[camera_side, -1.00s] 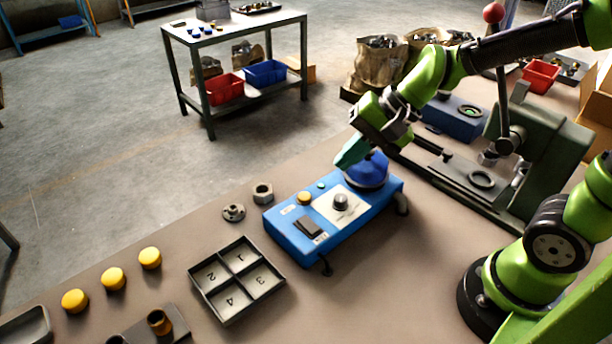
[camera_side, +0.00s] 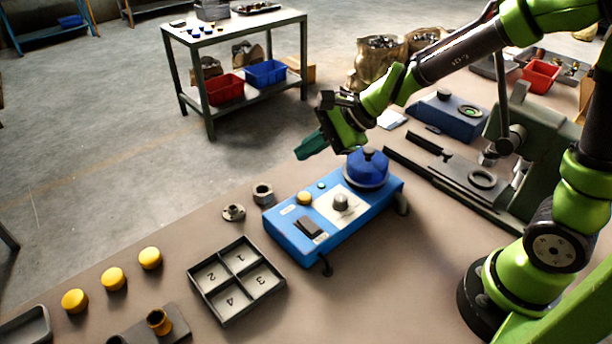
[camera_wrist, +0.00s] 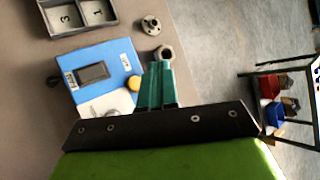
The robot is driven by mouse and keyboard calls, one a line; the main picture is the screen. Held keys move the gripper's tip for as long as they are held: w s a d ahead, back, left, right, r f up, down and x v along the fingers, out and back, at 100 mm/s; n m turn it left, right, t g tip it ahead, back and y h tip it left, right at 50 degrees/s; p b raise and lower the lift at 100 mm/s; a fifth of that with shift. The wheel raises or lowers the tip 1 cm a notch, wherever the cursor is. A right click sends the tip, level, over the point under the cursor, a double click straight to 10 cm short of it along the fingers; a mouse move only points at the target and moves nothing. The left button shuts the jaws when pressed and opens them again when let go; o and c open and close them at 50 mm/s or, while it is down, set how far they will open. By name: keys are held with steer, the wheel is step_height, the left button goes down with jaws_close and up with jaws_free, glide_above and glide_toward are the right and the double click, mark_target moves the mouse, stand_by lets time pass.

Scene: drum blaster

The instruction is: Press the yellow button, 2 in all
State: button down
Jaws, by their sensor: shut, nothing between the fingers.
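The blue control box (camera_side: 290,240) sits on the bench in the side view. In the wrist view the yellow button (camera_wrist: 134,83) lies just left of the fingers. My gripper (camera_side: 300,153) is shut and empty, with teal fingers, held in the air above and beyond the box. It also shows in the wrist view (camera_wrist: 158,66). It touches nothing.
A blue dome (camera_side: 367,168) stands on the box's right end. A hex nut (camera_side: 262,193) and a flanged part (camera_side: 233,212) lie left of the box. A numbered tray (camera_side: 237,281) and loose yellow caps (camera_side: 113,279) lie front left. A green press (camera_side: 535,155) stands right.

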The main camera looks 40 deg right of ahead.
mark_target(309, 197)
steer(key=shift+f, duration=4.15)
steer(key=shift+f, duration=0.1)
steer(key=shift+f, duration=0.3)
steer(key=shift+f, duration=0.5)
steer(key=shift+r, duration=0.9)
steer(key=shift+r, duration=2.55)
